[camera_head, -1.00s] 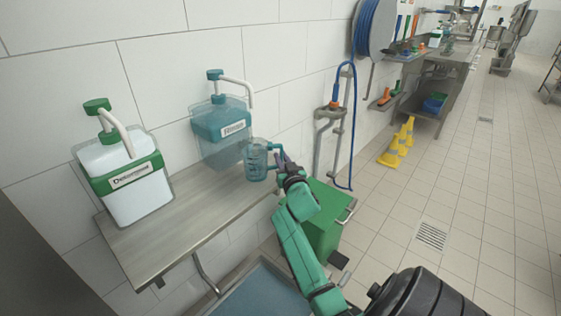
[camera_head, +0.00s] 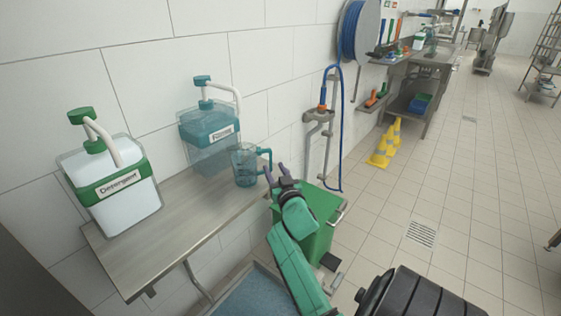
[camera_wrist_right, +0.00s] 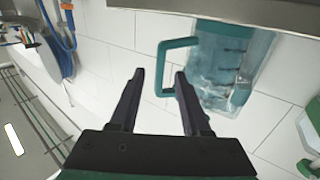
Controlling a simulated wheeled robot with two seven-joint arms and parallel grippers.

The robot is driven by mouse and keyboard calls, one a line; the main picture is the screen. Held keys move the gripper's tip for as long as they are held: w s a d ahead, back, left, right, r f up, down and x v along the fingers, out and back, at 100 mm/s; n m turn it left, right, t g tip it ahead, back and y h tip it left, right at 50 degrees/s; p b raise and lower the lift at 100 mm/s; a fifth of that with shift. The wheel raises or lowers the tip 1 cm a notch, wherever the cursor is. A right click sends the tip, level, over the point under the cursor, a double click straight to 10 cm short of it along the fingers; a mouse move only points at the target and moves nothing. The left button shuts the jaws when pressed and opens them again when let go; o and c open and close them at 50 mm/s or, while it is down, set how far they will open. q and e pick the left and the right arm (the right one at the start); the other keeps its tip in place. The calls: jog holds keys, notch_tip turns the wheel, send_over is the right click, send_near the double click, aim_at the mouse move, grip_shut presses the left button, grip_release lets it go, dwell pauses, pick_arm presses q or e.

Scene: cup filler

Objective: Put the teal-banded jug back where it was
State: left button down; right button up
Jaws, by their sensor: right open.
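The clear jug with teal bands and a teal handle (camera_head: 244,166) stands upright at the right end of the steel shelf (camera_head: 165,232), in front of the blue-teal dispenser (camera_head: 209,128). Its handle points right. My right gripper (camera_head: 276,172) is open and empty just right of the handle, with a small gap between them. In the right wrist view, the jug (camera_wrist_right: 228,68) lies beyond the right finger, and its handle is just ahead of the open fingertips (camera_wrist_right: 159,78). My left gripper is not in view.
A white detergent dispenser with a green band (camera_head: 118,190) stands at the left of the shelf. A green bin (camera_head: 322,212) is below and right of my right gripper. A blue hose (camera_head: 341,120) hangs on the wall.

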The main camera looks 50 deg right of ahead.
jog(key=v, duration=0.8)
jog(key=w+a+f+n+g+y, duration=0.15)
jog(key=a+f, duration=0.25)
jog(key=f, duration=0.7)
jog(key=w+a+f+n+g+y, duration=0.1)
jog(key=a+f+g+y, duration=0.15)
jog(key=f, duration=0.75)
jog(key=s+a+f+n+g+y, duration=0.15)
jog(key=s+a+f, duration=0.25)
jog(key=f, duration=0.5)
jog(key=s+a+f+n+g+y, duration=0.15)
jog(key=s+a+f, duration=0.25)
jog(key=f, duration=0.6)
jog(key=s+a+f+n+g, duration=0.1)
jog(key=s+f+g, duration=0.1)
jog(key=s+f, duration=0.3)
jog(key=s+f+n+g+y, duration=0.1)
jog(key=s+f+g, duration=0.2)
jog(key=s, duration=1)
jog(key=s+a+f+n+g, duration=0.1)
jog(key=s+f+g, duration=0.1)
jog(key=s+f, duration=0.4)
jog(key=s, duration=0.3)
jog(key=shift+a+f+g+y, duration=0.3)
jog(key=shift+f+g+y, duration=0.05)
jog(key=shift+g+y, duration=0.05)
